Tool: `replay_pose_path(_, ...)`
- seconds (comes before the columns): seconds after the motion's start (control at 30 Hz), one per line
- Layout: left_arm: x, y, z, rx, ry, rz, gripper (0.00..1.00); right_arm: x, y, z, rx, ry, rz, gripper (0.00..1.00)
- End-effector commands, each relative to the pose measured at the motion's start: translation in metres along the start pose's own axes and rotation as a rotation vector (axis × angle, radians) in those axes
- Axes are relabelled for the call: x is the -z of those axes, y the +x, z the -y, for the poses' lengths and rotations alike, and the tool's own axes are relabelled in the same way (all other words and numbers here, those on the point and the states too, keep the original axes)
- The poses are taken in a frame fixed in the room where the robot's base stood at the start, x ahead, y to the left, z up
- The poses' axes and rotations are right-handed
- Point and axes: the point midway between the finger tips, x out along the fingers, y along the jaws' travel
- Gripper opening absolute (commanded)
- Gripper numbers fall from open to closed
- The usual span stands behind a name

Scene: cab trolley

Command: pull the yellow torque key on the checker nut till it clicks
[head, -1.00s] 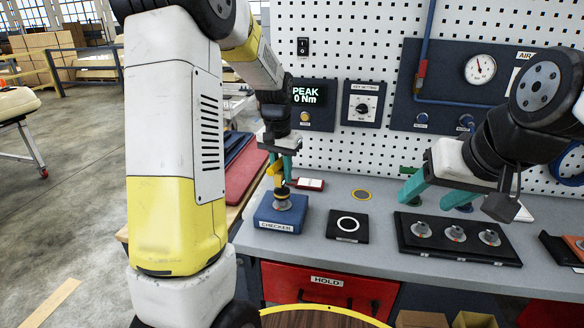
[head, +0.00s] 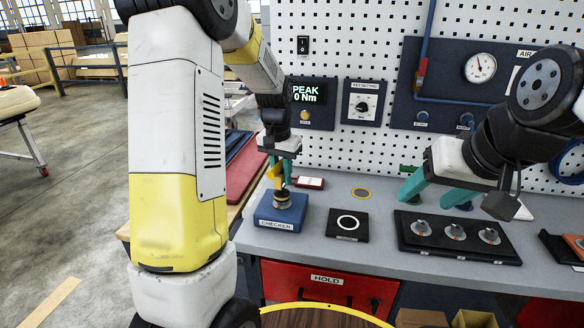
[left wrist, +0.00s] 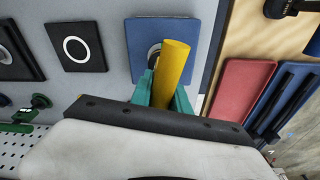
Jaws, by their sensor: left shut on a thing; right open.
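The yellow torque key (head: 274,174) stands on the nut of the blue checker block (head: 274,216) at the left part of the bench. My left gripper (head: 279,172) is shut on the yellow key, which also shows between the teal fingers in the left wrist view (left wrist: 172,68). The checker nut (head: 283,199) is under the key and partly hidden by it in the wrist view. The display (head: 307,95) reads PEAK 0 Nm. My right gripper (head: 432,190) is open and empty above the bench, behind the black tray.
A black pad with a white ring (head: 335,228) lies right of the checker. A red mat (head: 243,173) lies left of the checker. A red HOLD drawer (head: 290,285) is below the bench top.

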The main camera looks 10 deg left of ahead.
Motion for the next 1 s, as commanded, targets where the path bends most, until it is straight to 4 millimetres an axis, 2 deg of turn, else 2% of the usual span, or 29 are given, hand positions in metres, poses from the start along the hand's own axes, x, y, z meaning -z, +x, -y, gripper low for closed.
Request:
replay_pose_path(0.7,-0.002,0.015,0.000,-0.001,0.011,-0.002,0.00,0.000,0.000,0.000,0.000,0.000,0.000,0.60)
replay_pose_path(0.77,-0.002,0.015,0.000,-0.007,0.050,-0.002,0.00,0.000,0.000,0.000,0.000,0.000,0.000,0.60)
replay_pose_path(1.0,-0.002,0.015,-0.001,-0.043,0.358,-0.003,0.00,0.000,0.000,0.000,0.000,0.000,0.000,0.60)
